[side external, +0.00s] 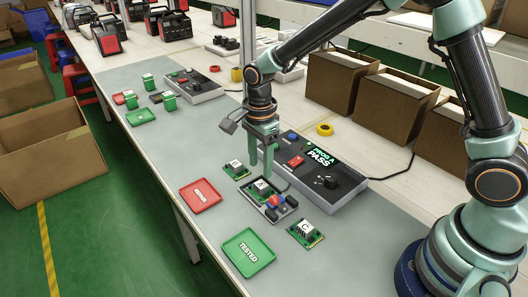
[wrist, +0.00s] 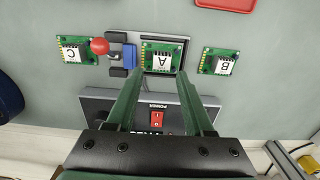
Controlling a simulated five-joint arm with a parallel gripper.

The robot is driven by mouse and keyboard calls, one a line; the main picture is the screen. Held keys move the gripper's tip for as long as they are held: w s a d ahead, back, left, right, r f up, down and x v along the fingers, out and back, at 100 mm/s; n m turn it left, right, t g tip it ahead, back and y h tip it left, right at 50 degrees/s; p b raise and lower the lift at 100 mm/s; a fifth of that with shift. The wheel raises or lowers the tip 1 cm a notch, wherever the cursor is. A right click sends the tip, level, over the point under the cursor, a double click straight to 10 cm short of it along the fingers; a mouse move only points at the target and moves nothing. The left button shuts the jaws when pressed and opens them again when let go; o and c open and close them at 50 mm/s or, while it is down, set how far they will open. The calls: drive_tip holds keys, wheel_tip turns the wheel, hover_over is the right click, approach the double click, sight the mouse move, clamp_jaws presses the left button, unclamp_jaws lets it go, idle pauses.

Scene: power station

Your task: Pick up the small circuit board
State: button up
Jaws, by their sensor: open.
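A small green circuit board labelled A (side external: 259,188) sits in a grey fixture (side external: 285,214) with a red-knobbed lever (side external: 274,201); the board also shows in the wrist view (wrist: 162,57). Board B (side external: 236,169) lies on the mat beside the fixture, and appears right of A in the wrist view (wrist: 218,62). Board C (side external: 305,234) lies on the mat at the other side, left in the wrist view (wrist: 75,49). My gripper (side external: 261,174) is open and empty, fingers pointing down above the fixture near board A. In the wrist view its fingertips (wrist: 160,76) straddle A's near edge.
A tester box (side external: 345,192) with a lit "PROG A PASS" screen stands behind the fixture. A red tray (side external: 188,197) and a green "TESTED" tray (side external: 233,244) lie near the table's front edge. Cardboard boxes (side external: 333,87) stand at the back. Bare mat lies between the trays and fixture.

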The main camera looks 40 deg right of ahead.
sight(260, 185)
drive_tip(key=shift+w+f, duration=0.15)
drive_tip(key=shift+f, duration=3.4)
clamp_jaws()
